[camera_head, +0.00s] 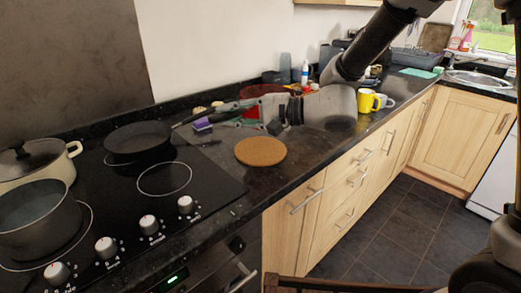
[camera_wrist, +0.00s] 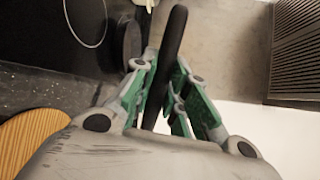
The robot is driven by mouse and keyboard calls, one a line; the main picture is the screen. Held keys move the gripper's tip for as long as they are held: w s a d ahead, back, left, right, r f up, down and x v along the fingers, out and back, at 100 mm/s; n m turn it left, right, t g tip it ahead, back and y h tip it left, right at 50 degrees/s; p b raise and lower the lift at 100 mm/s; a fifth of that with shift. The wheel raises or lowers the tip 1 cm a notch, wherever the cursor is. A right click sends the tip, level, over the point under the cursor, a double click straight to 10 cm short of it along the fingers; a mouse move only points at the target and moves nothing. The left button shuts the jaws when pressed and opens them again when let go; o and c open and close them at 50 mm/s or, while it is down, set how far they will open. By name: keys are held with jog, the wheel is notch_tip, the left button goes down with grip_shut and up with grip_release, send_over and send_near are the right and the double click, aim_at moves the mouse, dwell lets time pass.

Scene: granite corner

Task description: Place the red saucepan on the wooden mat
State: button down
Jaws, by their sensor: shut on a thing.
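The red saucepan (camera_head: 262,90) is mostly hidden behind my gripper in the head view; only parts of its red body show. My gripper (camera_head: 236,106) points left and is shut on its dark handle. In the wrist view the black handle (camera_wrist: 175,35) runs up between the green-sided fingers (camera_wrist: 160,98), and the pan body is out of sight. I cannot tell whether the saucepan touches the counter. The round wooden mat (camera_head: 260,151) lies bare on the counter, nearer the front than my gripper. Its edge also shows at lower left in the wrist view (camera_wrist: 28,138).
A black frying pan (camera_head: 138,138) sits on the hob, left of my gripper. A grey pot (camera_head: 38,222) and a lidded cream pot (camera_head: 36,162) stand farther left. A purple sponge (camera_head: 202,125) lies near the fingers. Yellow mugs (camera_head: 367,101) stand to the right.

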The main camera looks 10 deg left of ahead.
jog(key=shift+s+a+r+g, duration=0.2)
jog(key=shift+s+a+g, duration=0.1)
jog(key=shift+s+a, duration=0.2)
jog(key=shift+s+a+f, duration=0.1)
jog(key=shift+s+f, duration=0.15)
jog(key=shift+s, duration=0.05)
jog(key=shift+n, duration=0.3)
notch_tip(320, 180, down, 9)
jog(key=shift+f, duration=0.15)
jog(key=c, duration=1.4)
grip_release()
jog(key=shift+f, duration=0.15)
jog(key=d, duration=0.4)
jog(key=d+r, duration=0.1)
jog(key=d, duration=0.7)
jog(key=shift+s+r, duration=0.35)
